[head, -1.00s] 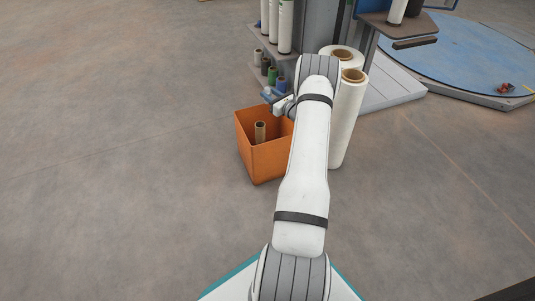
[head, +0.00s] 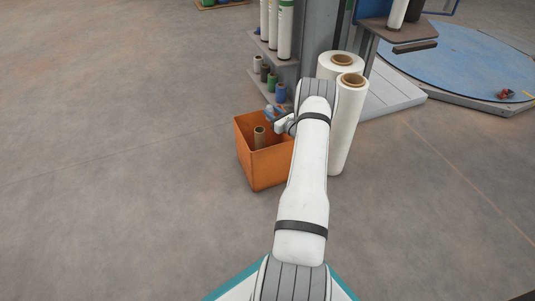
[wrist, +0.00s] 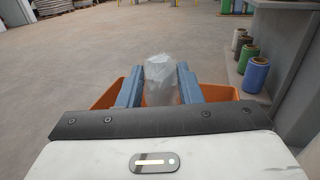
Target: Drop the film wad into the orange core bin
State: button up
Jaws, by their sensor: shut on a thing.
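The orange core bin (head: 262,172) stands on the floor left of my arm, with a brown cardboard core (head: 259,137) upright inside it. My gripper (head: 271,110) is over the bin's back right part in the head view. In the wrist view my gripper (wrist: 158,82) has its two blue fingers shut on the film wad (wrist: 160,78), a whitish, translucent crumpled lump. Orange bin walls (wrist: 218,93) show on both sides of the fingers, below them. The wad cannot be made out in the head view, and the bin's right side is partly hidden by my arm.
Large white film rolls (head: 346,120) stand close to the right of my arm. A grey shelf (head: 275,45) with white rolls and small coloured spools is behind the bin. A blue turntable (head: 465,65) lies at the far right. The floor on the left is clear.

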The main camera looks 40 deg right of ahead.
jog(key=o, duration=1)
jog(key=shift+o, duration=0.2)
jog(key=s+p, duration=0.3)
jog(key=s, duration=0.4)
jog(key=shift+s+d, duration=0.25)
jog(key=shift+s, duration=0.15)
